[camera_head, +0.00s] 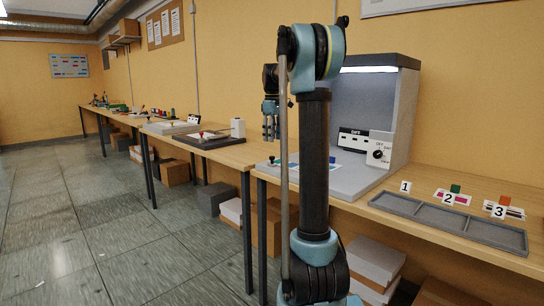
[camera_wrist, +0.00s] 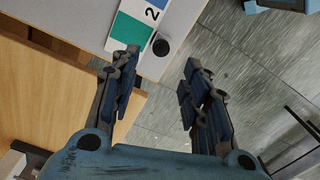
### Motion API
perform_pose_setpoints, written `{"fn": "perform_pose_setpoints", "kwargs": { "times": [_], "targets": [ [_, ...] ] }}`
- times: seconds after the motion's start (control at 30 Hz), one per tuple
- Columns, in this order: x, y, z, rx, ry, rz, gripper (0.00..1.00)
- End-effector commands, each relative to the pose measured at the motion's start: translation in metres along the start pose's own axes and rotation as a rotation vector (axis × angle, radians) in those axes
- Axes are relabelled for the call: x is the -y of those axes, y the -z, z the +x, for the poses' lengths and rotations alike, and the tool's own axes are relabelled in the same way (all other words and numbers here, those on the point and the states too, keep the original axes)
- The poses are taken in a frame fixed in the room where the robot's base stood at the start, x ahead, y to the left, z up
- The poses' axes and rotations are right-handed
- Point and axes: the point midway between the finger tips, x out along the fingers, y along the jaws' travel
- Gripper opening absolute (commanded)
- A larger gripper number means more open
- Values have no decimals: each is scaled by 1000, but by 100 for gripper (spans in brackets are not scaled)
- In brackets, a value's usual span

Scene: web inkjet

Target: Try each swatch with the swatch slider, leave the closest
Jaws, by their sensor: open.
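My gripper (camera_head: 271,136) hangs fingers down at the left front of a grey light booth (camera_head: 366,105). In the wrist view my gripper (camera_wrist: 162,60) is open and empty. A round black knob (camera_wrist: 160,46) shows near the left fingertip, at the edge of a card with green and blue patches (camera_wrist: 130,32) and the number 2. My arm hides part of the booth floor. At right, a card with a green knob (camera_head: 455,189) and one with an orange knob (camera_head: 505,201) lie behind a tray.
The grey tray (camera_head: 446,222) has three compartments with number labels 1, 2 and 3 behind it. A dial panel (camera_head: 379,153) stands in the booth. Other workbenches (camera_head: 222,153) run along the wall to the left. Boxes (camera_head: 372,262) sit under the bench. The floor at left is clear.

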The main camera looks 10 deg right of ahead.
Motion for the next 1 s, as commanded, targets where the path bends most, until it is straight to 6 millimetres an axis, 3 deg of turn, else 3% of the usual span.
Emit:
{"fn": "perform_pose_setpoints", "kwargs": {
  "times": [0.3,0.5,0.93,0.97,1.0],
  "targets": [
    [0,0,55,0,0,0,42],
    [0,0,78,0,0,0,42],
    [0,0,87,0,0,0,42],
    [0,0,87,0,0,0,40],
    [0,0,87,0,0,0,31]
  ]
}}
